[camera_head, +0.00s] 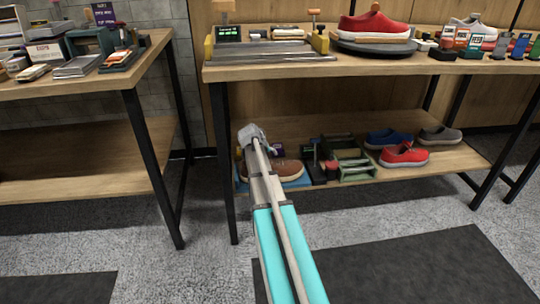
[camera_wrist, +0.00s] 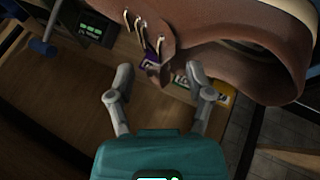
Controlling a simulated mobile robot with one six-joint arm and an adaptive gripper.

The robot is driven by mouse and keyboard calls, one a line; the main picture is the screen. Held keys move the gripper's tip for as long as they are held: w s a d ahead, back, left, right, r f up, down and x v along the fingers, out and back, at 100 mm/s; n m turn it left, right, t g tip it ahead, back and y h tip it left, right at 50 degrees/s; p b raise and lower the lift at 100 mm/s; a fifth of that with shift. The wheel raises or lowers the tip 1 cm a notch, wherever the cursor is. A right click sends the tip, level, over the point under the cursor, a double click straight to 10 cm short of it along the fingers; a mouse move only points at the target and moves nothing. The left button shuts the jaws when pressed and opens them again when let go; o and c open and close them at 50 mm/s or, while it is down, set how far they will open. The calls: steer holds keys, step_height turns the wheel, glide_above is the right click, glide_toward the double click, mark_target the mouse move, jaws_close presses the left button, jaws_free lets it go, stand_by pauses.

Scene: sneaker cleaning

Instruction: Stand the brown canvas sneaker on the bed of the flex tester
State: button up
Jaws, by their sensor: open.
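The brown canvas sneaker (camera_head: 287,171) lies on the lower shelf, partly hidden behind my arm. In the wrist view the brown sneaker (camera_wrist: 235,60) looms large at the upper right, with pale laces on it. My gripper (camera_wrist: 158,80) is open, its two fingers apart near the lace side of the shoe, with nothing held between them. In the head view my gripper (camera_head: 252,134) is small, above and left of the shoe. What seems to be the flex tester (camera_head: 270,49), with yellow ends and a green display, stands on the tabletop; its bed looks empty.
Green frames (camera_head: 352,165) stand right of the brown sneaker. Further right are a blue shoe (camera_head: 388,138), a red shoe (camera_head: 404,155) and a grey shoe. A red shoe (camera_head: 375,26) sits on a dark round stand above. The table leg (camera_head: 223,165) is close left of my gripper.

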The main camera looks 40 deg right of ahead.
steer(key=p+v, duration=0.7)
steer(key=v, duration=0.2)
steer(key=shift+r, duration=0.3)
steer(key=shift+s+a, duration=0.1)
stand_by(0.4)
